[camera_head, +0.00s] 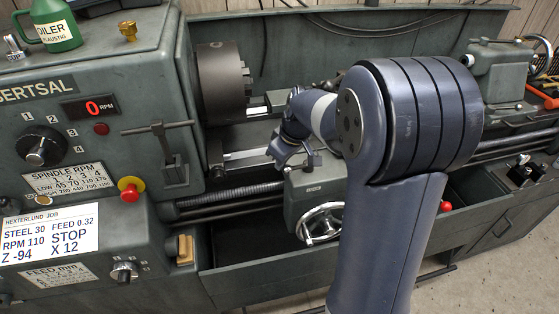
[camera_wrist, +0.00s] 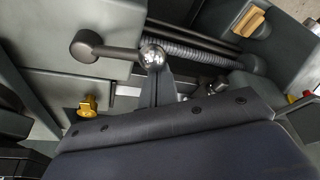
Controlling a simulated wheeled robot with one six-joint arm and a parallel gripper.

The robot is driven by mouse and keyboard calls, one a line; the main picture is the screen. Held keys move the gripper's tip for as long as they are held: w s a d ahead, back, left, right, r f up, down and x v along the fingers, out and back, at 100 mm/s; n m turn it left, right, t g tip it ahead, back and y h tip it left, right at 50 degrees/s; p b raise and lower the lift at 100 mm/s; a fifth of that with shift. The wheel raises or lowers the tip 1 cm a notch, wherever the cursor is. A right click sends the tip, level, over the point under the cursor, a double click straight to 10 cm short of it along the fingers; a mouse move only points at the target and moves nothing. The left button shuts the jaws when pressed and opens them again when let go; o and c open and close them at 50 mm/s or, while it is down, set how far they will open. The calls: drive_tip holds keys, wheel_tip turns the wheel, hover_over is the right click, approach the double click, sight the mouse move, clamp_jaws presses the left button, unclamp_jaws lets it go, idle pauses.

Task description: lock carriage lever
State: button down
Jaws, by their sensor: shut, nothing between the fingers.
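The carriage lever (camera_wrist: 118,52) shows in the wrist view as a dark grey arm with a round hub at its left end and a shiny ball (camera_wrist: 152,54) at its right end. My gripper (camera_wrist: 160,80) is shut and empty. Its narrow grey fingers end right at the ball's lower side; I cannot tell whether they touch. In the head view my gripper (camera_head: 279,158) points down beside the carriage (camera_head: 308,190), just left of the dark lever hub (camera_head: 313,160). The ball is not clear in that view.
The chuck (camera_head: 222,82) stands left of and behind my gripper. The handwheel (camera_head: 320,223) is below it. A ribbed screw cover (camera_wrist: 200,52) and a brass fitting (camera_wrist: 88,106) lie close by in the wrist view. The headstock display (camera_head: 90,107) reads 0 RPM.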

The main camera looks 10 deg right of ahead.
drive_tip(key=s+n+b, duration=0.1)
drive_tip(key=n, duration=0.1)
drive_tip(key=s+d+n+g+b, duration=0.1)
drive_tip(key=s+n, duration=0.1)
drive_tip(key=shift+d+f+n+y, duration=0.15)
drive_tip(key=shift+n+y, duration=0.15)
drive_tip(key=shift+y, duration=0.1)
drive_tip(key=shift+s+d+n+g+y+b, duration=0.15)
drive_tip(key=shift+s+d+n+g+b, duration=0.2)
drive_tip(key=shift+s+d+n, duration=0.45)
drive_tip(key=shift+s+d+n+g+y+b, duration=0.15)
drive_tip(key=shift+s+d+n+g+b, duration=0.2)
drive_tip(key=shift+n, duration=0.65)
drive_tip(key=shift+s, duration=0.1)
approach(288, 172)
drive_tip(key=s+a, duration=0.1)
drive_tip(key=s, duration=0.1)
drive_tip(key=shift+a+r, duration=0.15)
drive_tip(key=shift+r, duration=0.2)
